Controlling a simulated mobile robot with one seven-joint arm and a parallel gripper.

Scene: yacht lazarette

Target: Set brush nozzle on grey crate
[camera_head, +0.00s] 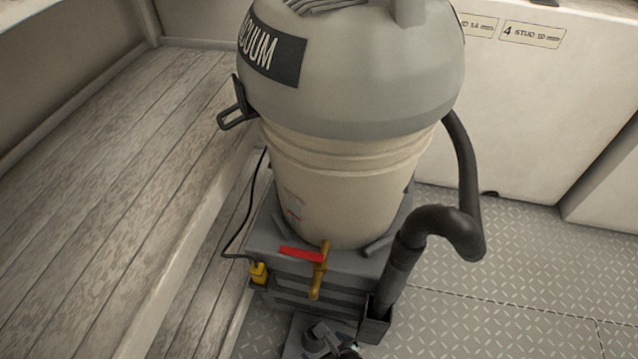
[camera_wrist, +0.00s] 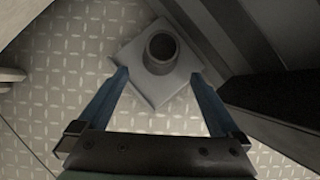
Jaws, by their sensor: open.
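The brush nozzle (camera_wrist: 162,50) shows in the wrist view as a dark round tube end standing on a light grey square plate. I cannot tell whether the plate is part of it. In the head view, a grey tubular piece (camera_head: 320,337) shows at the bottom edge, partly cut off. My gripper (camera_wrist: 157,78) is open, its two blue fingers on either side of the plate's near part, with nothing clamped between them. The grey crate (camera_head: 262,238) stands under the vacuum in the head view, with ribbed sides; the vacuum covers most of its top.
A wooden bench (camera_head: 120,150) lies left. Treadplate floor (camera_head: 500,280) is clear to the right.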

